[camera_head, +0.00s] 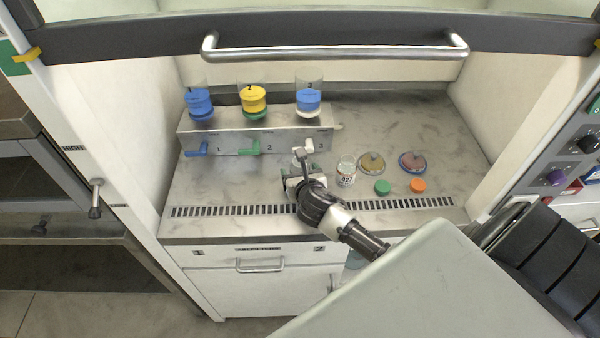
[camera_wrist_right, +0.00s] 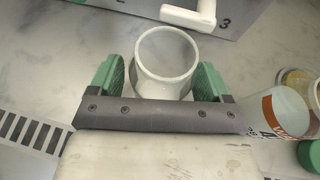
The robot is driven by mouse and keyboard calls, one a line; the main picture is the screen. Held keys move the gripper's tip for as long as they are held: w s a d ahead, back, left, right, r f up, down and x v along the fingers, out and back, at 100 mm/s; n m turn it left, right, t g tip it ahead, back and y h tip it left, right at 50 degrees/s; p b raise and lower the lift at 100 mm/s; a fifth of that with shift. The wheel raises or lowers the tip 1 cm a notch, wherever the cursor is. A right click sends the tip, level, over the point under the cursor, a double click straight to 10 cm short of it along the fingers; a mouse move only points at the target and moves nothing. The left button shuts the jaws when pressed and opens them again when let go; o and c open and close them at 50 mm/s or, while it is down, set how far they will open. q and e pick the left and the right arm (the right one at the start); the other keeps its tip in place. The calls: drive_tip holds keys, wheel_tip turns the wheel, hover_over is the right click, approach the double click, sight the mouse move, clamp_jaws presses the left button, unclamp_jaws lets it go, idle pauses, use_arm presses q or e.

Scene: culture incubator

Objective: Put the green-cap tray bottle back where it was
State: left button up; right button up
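A white, round bottle without a cap (camera_wrist_right: 165,82) stands between the green-padded fingers of my right gripper (camera_wrist_right: 160,75). The fingers are close on both sides of it. I cannot tell whether they touch it. In the head view my right gripper (camera_head: 301,173) is low at the worktop, in front of the rack, and mostly hides this bottle. A loose green cap (camera_head: 382,186) lies on the worktop to the right; it also shows at the edge of the wrist view (camera_wrist_right: 309,156). My left gripper is not in view.
A bottle with an orange-marked label (camera_head: 346,173) stands close right of my gripper. An orange cap (camera_head: 417,185) and two round dishes (camera_head: 372,162) (camera_head: 412,161) are farther right. Behind is a metal rack (camera_head: 225,143) with three filter cups and lever handles. The worktop's left side is clear.

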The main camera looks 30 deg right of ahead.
drive_tip(key=shift+s+r, duration=0.1)
drive_tip(key=shift+r, duration=0.05)
drive_tip(key=v, duration=1.1)
drive_tip(key=shift+s+a+r, duration=0.15)
drive_tip(key=shift+s, duration=0.2)
